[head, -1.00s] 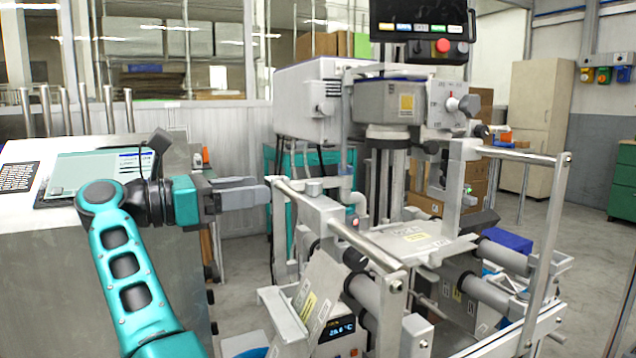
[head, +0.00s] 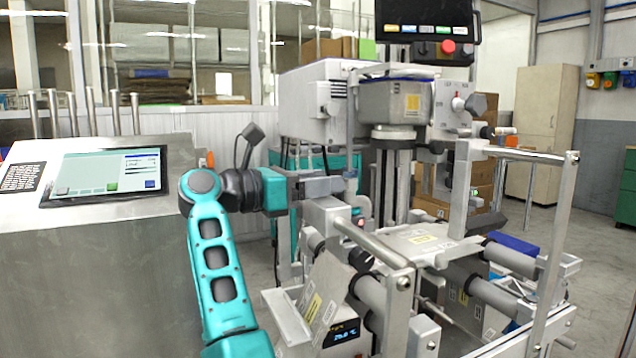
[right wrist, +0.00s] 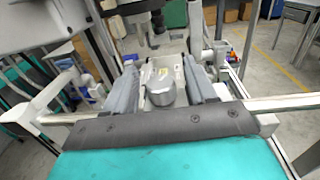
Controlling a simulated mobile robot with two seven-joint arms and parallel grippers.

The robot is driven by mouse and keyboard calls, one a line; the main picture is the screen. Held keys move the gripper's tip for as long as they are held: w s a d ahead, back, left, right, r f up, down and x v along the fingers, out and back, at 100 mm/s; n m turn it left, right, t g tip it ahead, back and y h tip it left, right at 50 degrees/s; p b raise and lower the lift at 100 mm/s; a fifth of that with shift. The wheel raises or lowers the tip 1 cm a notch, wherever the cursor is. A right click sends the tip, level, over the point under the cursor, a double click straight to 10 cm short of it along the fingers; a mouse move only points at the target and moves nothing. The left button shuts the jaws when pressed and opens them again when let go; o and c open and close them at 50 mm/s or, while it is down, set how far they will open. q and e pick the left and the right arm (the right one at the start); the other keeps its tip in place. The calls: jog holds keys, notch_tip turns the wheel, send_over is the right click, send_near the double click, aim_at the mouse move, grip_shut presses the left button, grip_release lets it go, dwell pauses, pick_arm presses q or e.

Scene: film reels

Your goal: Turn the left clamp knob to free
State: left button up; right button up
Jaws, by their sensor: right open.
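My right gripper (head: 350,187) is at the top of the machine's left post in the head view, with its fingers pointing right. In the right wrist view my right gripper (right wrist: 160,66) is open, its two grey fingers apart. A rounded grey metal knob (right wrist: 165,90) sits between the fingers, with clear gaps on both sides. It looks like the left clamp knob; which way it is turned I cannot tell. In the head view the fingers hide it. My left gripper is not in view.
A metal roller bar (head: 370,240) runs just in front of the gripper. The grey machine head (head: 395,100) stands behind it. A steel cabinet with a touch screen (head: 105,172) is at left. A black knob (head: 361,257) sits below the bar.

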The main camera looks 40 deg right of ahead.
jog(key=c, duration=0.9)
jog(key=shift+f+n+t+b, duration=0.15)
jog(key=shift+n+t+b, duration=0.4)
jog(key=shift+t, duration=0.35)
jog(key=shift+c, duration=0.2)
jog(key=shift+n+t, duration=1.75)
jog(key=shift+t, duration=0.95)
jog(key=o, duration=0.9)
jog(key=shift+o, duration=0.2)
jog(key=shift+a, duration=0.15)
